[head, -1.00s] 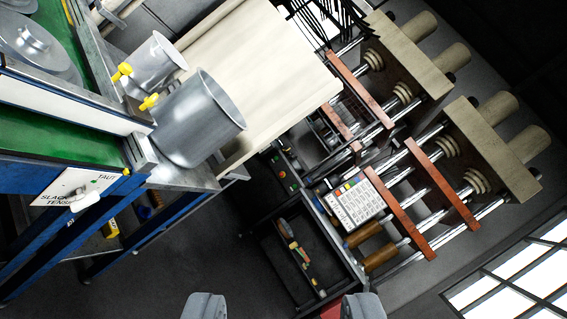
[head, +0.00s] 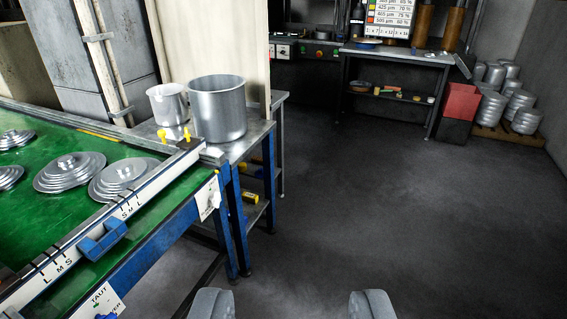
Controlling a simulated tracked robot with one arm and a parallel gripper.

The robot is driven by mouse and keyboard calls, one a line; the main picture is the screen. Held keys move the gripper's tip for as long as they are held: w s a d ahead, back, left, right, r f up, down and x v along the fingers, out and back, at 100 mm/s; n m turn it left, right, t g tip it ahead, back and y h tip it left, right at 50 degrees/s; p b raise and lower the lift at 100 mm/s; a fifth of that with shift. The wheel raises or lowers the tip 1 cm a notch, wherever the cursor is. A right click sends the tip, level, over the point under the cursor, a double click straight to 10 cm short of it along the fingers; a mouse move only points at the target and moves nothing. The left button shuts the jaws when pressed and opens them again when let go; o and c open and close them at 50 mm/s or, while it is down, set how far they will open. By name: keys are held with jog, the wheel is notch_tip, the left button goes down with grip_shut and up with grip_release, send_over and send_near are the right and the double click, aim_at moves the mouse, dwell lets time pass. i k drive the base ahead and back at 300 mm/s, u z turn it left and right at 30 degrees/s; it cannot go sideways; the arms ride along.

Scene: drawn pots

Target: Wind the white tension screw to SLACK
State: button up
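A white label plate (head: 208,198) is fixed at the right end of the blue-framed green belt table, left of centre in the head view. A small pale knob shows low on it, but its print and the knob's setting are too small to read. A second white plate (head: 99,302), marked TAUT, is on the table's near side at the bottom left, with its lower part cut off by the frame edge. My gripper (head: 291,304) is open and empty at the bottom of the view, over the floor, apart from both plates.
The green belt (head: 60,205) carries several stacks of metal lids. A blue slider (head: 102,240) sits on the white rail marked S, M, L. Two metal pots (head: 217,110) stand on the grey end table. A red bin (head: 461,102) is at the back right. The middle floor is clear.

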aim_at(215, 200)
jog(key=k, duration=0.6)
jog(key=z, duration=0.45)
jog(key=i, duration=2.05)
jog(key=u, duration=0.6)
jog(key=i, duration=0.55)
jog(key=u, duration=0.35)
